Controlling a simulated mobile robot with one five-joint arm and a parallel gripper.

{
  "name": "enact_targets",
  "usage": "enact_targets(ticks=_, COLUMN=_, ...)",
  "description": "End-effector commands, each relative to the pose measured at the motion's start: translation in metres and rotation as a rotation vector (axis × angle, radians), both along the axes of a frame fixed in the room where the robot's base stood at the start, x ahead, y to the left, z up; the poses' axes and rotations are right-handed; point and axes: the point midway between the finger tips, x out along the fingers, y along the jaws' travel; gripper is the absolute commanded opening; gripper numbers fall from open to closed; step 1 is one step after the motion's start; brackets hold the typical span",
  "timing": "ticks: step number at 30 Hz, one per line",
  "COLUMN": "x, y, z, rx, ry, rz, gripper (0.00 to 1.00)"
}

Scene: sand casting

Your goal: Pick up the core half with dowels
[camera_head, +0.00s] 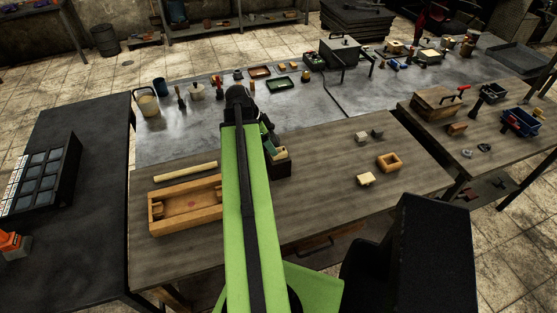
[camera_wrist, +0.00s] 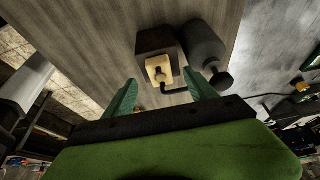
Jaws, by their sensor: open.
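In the wrist view, a small cream piece (camera_wrist: 159,70) with a raised light part on its face sits at the end of a dark box (camera_wrist: 155,40). It looks like the core half, but I cannot clearly make out dowels. My gripper (camera_wrist: 160,92) is open, with its two green fingers on either side of the cream piece's line and apart from it. In the head view my gripper (camera_head: 276,153) is over the dark box (camera_head: 283,169), partly hidden by my green arm. Another cream block (camera_head: 366,179) lies to the right on the wooden table.
A large wooden box (camera_head: 184,207) and a pale rod (camera_head: 185,171) are on the left.

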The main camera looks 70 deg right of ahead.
Motion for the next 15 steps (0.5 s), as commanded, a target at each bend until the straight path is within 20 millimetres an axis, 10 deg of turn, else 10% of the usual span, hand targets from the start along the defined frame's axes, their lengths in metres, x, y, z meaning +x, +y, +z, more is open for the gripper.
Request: enact_targets(ticks=15, x=-0.019, y=-0.013, z=-0.045, rx=0.000, ry=0.000, rz=0.001, gripper=0.65)
